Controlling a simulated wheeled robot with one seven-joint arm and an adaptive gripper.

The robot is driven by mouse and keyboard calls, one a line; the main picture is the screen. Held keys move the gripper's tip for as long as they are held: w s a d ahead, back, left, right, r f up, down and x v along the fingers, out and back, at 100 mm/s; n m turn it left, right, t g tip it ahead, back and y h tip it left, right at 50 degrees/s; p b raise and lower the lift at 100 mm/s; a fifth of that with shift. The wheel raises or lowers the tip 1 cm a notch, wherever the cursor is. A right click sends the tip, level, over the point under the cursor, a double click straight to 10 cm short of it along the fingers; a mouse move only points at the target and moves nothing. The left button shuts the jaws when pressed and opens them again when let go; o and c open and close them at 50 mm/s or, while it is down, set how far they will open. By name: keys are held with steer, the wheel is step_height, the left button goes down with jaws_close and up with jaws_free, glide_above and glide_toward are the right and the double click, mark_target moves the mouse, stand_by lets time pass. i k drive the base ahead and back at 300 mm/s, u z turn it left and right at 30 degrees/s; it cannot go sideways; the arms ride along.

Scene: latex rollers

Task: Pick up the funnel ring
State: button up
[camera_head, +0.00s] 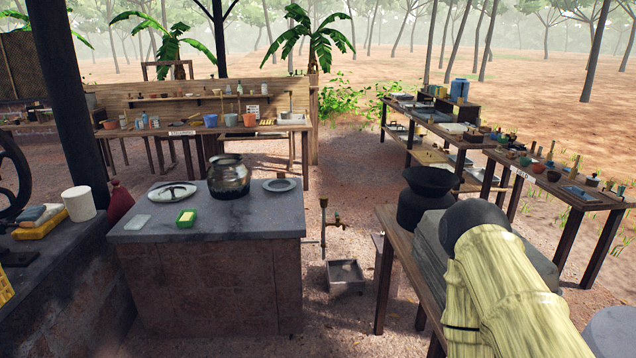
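No thing in view is plainly the funnel ring. A flat grey round piece (281,185) with a raised rim or centre lies on the stone counter, right of a dark metal pot (229,177). A black flared vessel (430,182), wide at the top and narrower at the neck, stands on the wooden table at right. I cannot tell whether either is the ring. My gripper does not show in the head view.
A tap (324,217) stands over a metal basin (346,276) between counter and right table. A pale yellow, dark-ended form covers the lower right.

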mark_target(280, 176)
steer(key=i, duration=3.3)
steer(key=u, duration=1.55)
